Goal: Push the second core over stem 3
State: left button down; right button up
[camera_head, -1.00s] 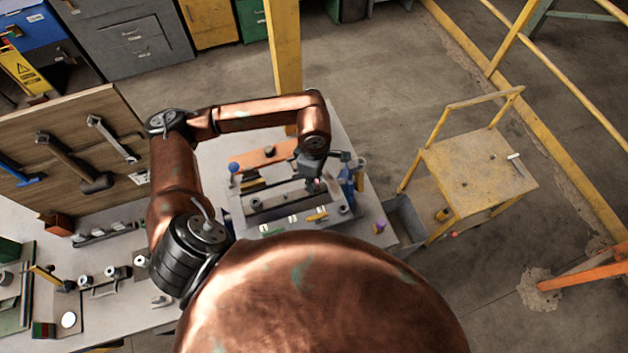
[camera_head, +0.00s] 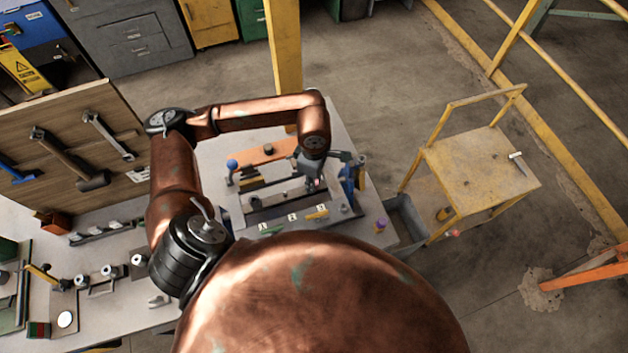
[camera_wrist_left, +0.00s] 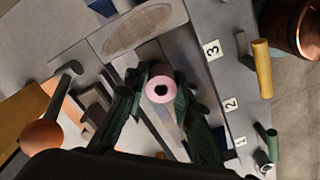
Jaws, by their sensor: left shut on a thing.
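My left gripper (camera_head: 314,179) reaches down over the fixture at the right part of the bench. In the left wrist view the gripper (camera_wrist_left: 162,102) has its dark green fingers on both sides of a pink ring-shaped core (camera_wrist_left: 160,89) with a dark hole, and is shut on it. The label 3 (camera_wrist_left: 212,50) lies to the right of the core; labels 2 (camera_wrist_left: 231,104) and 1 (camera_wrist_left: 240,141) are lower. A yellow cylinder (camera_wrist_left: 262,68) lies near label 3 and a green one (camera_wrist_left: 272,139) near label 1. Stem 3 cannot be made out under the core. My right gripper is not in view.
An orange ball-topped post (camera_wrist_left: 42,139) stands at the left of the wrist view. In the head view, a blue ball-topped post (camera_head: 232,164) stands at the fixture's left and a grey bin (camera_head: 405,222) beside the bench. A yellow cart (camera_head: 480,170) stands farther right.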

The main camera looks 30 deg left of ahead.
pick_arm(q)
jog(key=shift+f, duration=0.1)
jog(key=c, duration=1.5)
grip_release()
jog(key=shift+c, duration=0.2)
notch_tip(320, 180, up, 12)
